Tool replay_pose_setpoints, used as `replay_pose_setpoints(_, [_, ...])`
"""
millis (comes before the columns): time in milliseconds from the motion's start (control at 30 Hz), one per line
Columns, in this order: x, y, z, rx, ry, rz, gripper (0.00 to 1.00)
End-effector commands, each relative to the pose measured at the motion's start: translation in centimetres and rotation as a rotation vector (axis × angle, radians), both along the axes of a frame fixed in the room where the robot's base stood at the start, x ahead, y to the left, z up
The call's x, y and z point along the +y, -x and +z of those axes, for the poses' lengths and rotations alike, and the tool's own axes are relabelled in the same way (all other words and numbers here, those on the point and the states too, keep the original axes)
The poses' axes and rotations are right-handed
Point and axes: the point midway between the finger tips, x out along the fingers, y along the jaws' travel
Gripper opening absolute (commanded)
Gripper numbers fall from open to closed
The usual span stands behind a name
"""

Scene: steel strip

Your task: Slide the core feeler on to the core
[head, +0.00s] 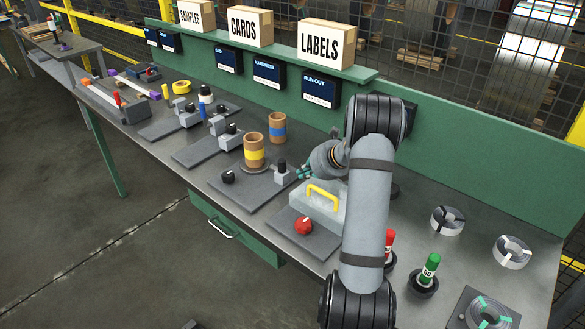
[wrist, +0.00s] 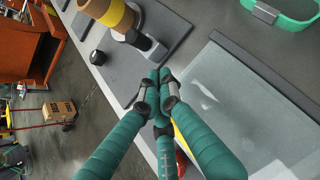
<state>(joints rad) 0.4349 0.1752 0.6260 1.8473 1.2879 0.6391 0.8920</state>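The core (head: 254,152), a brown tube with a yellow band, stands upright on a round plate on the run-out plate. Its lower part also shows in the wrist view (wrist: 113,14). The core feeler (head: 282,173), a small grey block with a black top, sits just right of the core; it shows in the wrist view (wrist: 150,47) too. I cannot tell whether its tip touches the core. My gripper (head: 302,174) has its green fingers together, tips right beside the feeler's far side from the core. In the wrist view the fingertips (wrist: 160,76) show nothing between them.
A black knob (head: 228,177) is on the same plate. A pale box with a yellow handle (head: 322,195) and a red knob (head: 304,225) stand close right of my gripper. A blue-banded core (head: 277,128) stands behind. Red and green gauges (head: 428,270) are at the right.

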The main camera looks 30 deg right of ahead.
Motion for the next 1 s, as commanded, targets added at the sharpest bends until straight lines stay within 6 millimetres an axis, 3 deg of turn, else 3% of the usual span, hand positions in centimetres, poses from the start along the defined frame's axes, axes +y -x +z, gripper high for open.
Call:
replay_pose_setpoints(133, [0.6,-2.0,-2.1,0.002,-0.001,0.001,0.00])
replay_pose_setpoints(200, [0.8,-3.2,-1.4,0.001,0.001,0.004,0.00])
replay_pose_setpoints(400, [1.2,-5.2,-1.6,0.000,-0.001,0.001,0.00])
replay_pose_setpoints(867, [1.3,-5.8,-1.8,0.000,0.001,0.001,0.00])
replay_pose_setpoints(1000, [1.8,-6.7,-1.7,-0.001,0.001,0.004,0.00])
